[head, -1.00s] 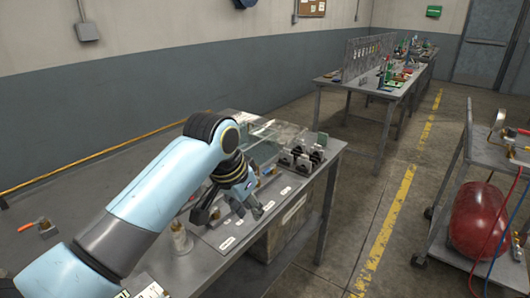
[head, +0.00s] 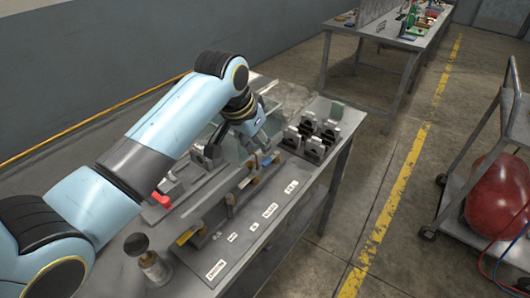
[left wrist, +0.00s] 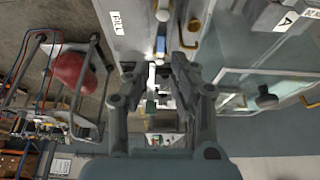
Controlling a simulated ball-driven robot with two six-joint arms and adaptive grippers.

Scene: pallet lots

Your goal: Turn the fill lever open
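A long grey manifold panel with white label plates (head: 232,238) lies on the near bench. Several brass fittings or levers stand in a row along it, among them one at its near end (head: 188,236) and one at the far end (head: 276,158). A red handle (head: 160,199) sits behind the row. My left gripper (head: 262,148) hangs over the panel's far end, close to the far brass piece. In the left wrist view its fingers (left wrist: 158,72) are apart and appear empty. My right gripper is not in view.
Black clamp-like blocks (head: 312,138) stand at the bench's far right corner. A clear-sided box (head: 232,143) is behind the left gripper. A small bottle with a dark knob (head: 152,268) stands at the front. A cart with a red tank (head: 495,195) is across the aisle.

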